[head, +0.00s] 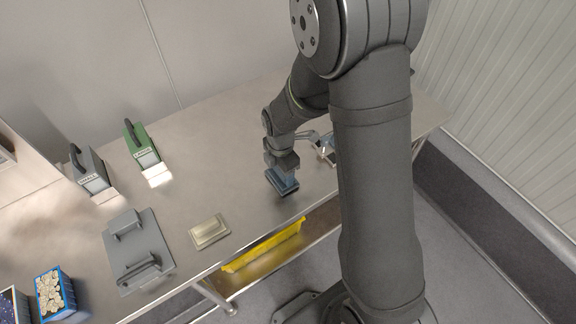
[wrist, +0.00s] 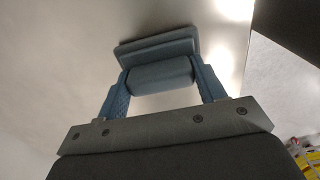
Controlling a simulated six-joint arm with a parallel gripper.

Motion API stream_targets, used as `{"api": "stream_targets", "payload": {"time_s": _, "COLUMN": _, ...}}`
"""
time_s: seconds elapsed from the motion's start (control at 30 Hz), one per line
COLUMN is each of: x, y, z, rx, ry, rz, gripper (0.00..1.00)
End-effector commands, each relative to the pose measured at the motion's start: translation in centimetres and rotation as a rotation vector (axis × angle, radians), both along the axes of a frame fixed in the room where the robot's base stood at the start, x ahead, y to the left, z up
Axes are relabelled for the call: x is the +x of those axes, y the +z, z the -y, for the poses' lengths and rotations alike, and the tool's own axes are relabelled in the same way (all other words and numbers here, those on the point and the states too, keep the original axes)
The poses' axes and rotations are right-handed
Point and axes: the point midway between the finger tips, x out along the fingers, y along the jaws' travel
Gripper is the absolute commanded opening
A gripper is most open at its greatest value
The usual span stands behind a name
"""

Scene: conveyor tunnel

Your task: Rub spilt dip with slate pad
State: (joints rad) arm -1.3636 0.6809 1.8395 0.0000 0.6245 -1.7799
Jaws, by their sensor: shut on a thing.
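My gripper (head: 281,170) is shut on the slate pad (head: 284,182), a blue-grey block with a handle, over the front part of the steel table. In the wrist view, the blue fingers of my gripper (wrist: 161,78) close on both ends of the pad's rounded handle; the slate pad's flat plate (wrist: 158,47) lies beyond it. I cannot tell whether the pad touches the table. I cannot make out the spilt dip in either view; the pad or my arm may hide it.
A beige pad (head: 209,231) lies near the front edge of the steel table (head: 215,155). A yellow bin (head: 264,246) sits below.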

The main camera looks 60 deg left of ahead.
Motion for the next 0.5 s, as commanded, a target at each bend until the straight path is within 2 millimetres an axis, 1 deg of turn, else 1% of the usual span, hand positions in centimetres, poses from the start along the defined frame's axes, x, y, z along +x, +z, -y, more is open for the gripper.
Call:
{"api": "stream_targets", "payload": {"time_s": 0.03, "x": 0.1, "y": 1.3, "z": -0.2, "rx": 0.009, "ry": -0.002, "rz": 0.002, "gripper": 0.42}}
{"api": "stream_targets", "payload": {"time_s": 0.5, "x": 0.2, "y": 5.4, "z": -0.1, "rx": 0.006, "ry": -0.001, "rz": 0.001, "gripper": 0.42}}
